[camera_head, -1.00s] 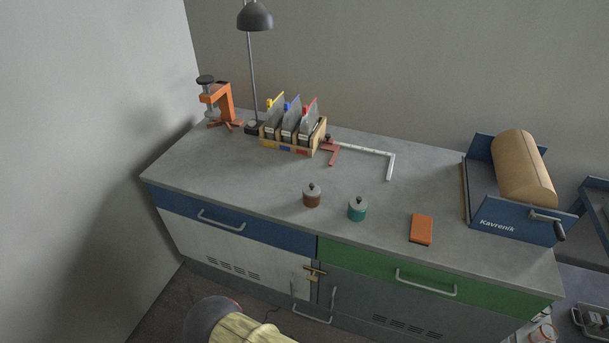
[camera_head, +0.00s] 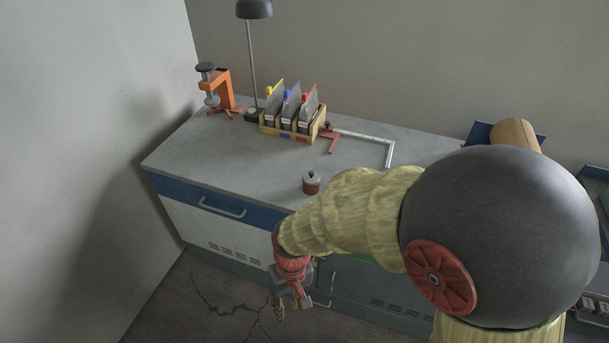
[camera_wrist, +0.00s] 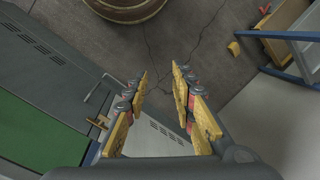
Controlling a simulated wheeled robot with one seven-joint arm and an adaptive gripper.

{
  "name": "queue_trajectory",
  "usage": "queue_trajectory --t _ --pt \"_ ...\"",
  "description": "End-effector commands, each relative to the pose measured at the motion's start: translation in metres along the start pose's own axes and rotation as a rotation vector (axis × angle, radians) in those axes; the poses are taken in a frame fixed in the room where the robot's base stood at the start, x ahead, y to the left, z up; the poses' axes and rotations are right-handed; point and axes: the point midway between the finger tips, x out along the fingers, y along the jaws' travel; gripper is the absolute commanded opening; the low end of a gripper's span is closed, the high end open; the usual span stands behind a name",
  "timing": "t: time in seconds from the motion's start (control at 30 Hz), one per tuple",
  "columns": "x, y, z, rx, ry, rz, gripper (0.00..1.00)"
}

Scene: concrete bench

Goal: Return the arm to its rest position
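My arm reaches across the right side of the head view, with yellow padded sleeves and a large dark rounded joint. My gripper (camera_head: 291,292) hangs in front of the bench cabinets, below the level of the worktop, pointing down. The arm hides the right part of the worktop in the head view.
The grey bench (camera_head: 215,160) carries an orange clamp press (camera_head: 222,92), a wooden rack (camera_head: 292,128) of folders, a lamp (camera_head: 252,60), a white angled bar (camera_head: 370,138) and a brown-red lidded jar (camera_head: 311,183). Cracked floor (camera_wrist: 185,45) lies below, with a round base (camera_wrist: 125,8).

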Motion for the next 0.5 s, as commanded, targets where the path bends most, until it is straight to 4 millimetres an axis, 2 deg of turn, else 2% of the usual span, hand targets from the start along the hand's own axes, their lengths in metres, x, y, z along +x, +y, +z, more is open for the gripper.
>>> queue_trajectory --t 0.03,0.2,0.5 --pt "-0.026 0.012 0.009 0.02 0.015 0.005 0.26" --pt "-0.092 0.05 0.044 0.073 0.055 0.04 0.26" --pt "-0.188 0.11 0.1 0.175 0.246 0.123 0.26"
